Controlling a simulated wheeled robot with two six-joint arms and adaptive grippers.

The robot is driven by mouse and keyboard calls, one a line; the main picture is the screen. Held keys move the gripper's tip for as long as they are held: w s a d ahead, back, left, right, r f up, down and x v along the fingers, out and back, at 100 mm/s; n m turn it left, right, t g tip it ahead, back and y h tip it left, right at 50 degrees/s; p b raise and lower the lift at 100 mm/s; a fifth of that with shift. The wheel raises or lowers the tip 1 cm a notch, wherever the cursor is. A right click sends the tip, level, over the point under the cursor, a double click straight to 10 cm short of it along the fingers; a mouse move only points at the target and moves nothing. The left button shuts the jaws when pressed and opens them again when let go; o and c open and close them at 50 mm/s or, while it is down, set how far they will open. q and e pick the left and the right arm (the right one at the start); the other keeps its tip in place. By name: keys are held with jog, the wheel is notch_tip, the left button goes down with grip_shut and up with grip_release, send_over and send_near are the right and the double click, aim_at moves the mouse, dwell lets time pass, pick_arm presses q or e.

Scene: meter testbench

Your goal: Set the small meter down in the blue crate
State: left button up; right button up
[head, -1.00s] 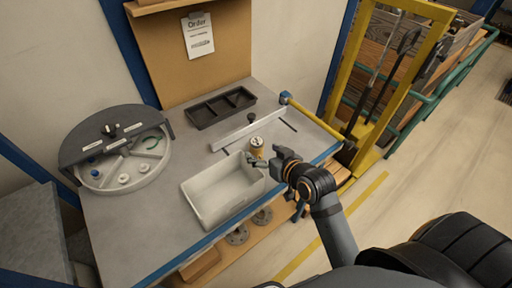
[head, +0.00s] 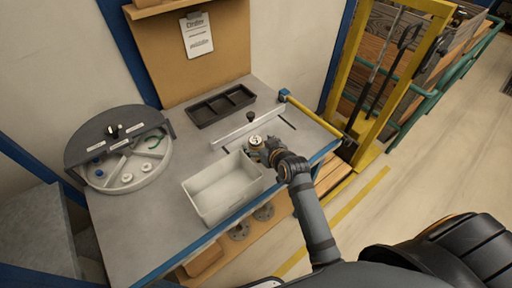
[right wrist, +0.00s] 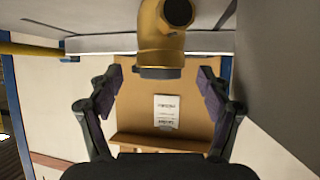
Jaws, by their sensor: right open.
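The small meter (head: 256,141) is a brass-coloured body with a round pale face. It stands on the bench behind the right end of a whitish open bin (head: 222,190). My right gripper (head: 264,149) is open at the meter's right side in the head view. In the right wrist view the brass body (right wrist: 160,42) shows ahead of and between the two spread fingers (right wrist: 160,83), with clear gaps on both sides. No blue crate shows; the bin looks empty. My left gripper is not in view.
A dark divided tray (head: 222,106) and a pale bar (head: 246,131) lie behind the meter. A round sorting tray (head: 130,172) stands at the left. A yellow-framed rack (head: 365,110) stands right of the bench. The bench left of the bin is clear.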

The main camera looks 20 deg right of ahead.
jog(key=x, duration=0.3)
jog(key=shift+s+r, duration=0.1)
jog(key=shift+c, duration=1.3)
grip_shut()
